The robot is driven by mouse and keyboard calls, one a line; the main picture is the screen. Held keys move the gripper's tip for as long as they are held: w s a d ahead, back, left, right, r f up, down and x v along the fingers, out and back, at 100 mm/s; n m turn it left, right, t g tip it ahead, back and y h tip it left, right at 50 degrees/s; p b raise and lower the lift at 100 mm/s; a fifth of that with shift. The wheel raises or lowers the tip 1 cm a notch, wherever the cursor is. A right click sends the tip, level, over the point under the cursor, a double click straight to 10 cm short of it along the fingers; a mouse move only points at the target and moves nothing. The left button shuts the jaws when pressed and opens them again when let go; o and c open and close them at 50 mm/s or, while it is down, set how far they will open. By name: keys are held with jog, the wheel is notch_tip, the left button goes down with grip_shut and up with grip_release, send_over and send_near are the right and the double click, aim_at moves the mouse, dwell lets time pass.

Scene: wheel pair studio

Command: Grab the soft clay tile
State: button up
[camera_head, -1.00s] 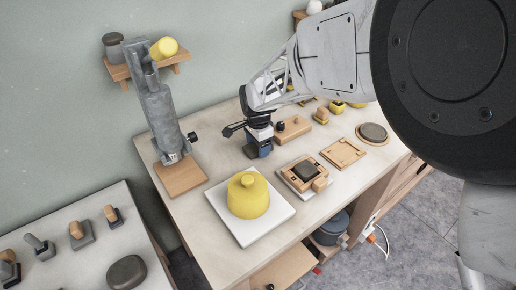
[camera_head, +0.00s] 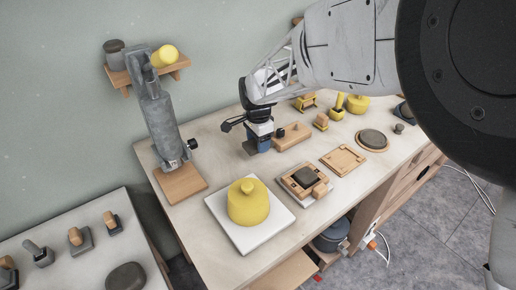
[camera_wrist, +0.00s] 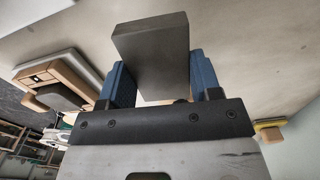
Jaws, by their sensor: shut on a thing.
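My gripper (camera_head: 257,145) is near the middle of the table, left of a wooden block. In the wrist view its two blue fingers (camera_wrist: 158,76) are shut on a dark grey slab (camera_wrist: 150,42), which sticks out beyond them. The slab is mostly hidden by the gripper in the head view. A second dark, square tile (camera_head: 305,176) lies in a wooden frame (camera_head: 317,192) on a pale board, right of the gripper. I cannot tell from looks alone which of the two is the soft clay tile.
A yellow domed pot (camera_head: 248,203) stands on a white board (camera_head: 240,238) in front. A grey press (camera_head: 160,115) on a wooden base (camera_head: 180,182) is at left. The wooden block (camera_head: 291,136), a shallow tray (camera_head: 342,160) and a round disc (camera_head: 373,140) lie to the right.

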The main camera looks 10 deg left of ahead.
jog(key=shift+r, duration=2.75)
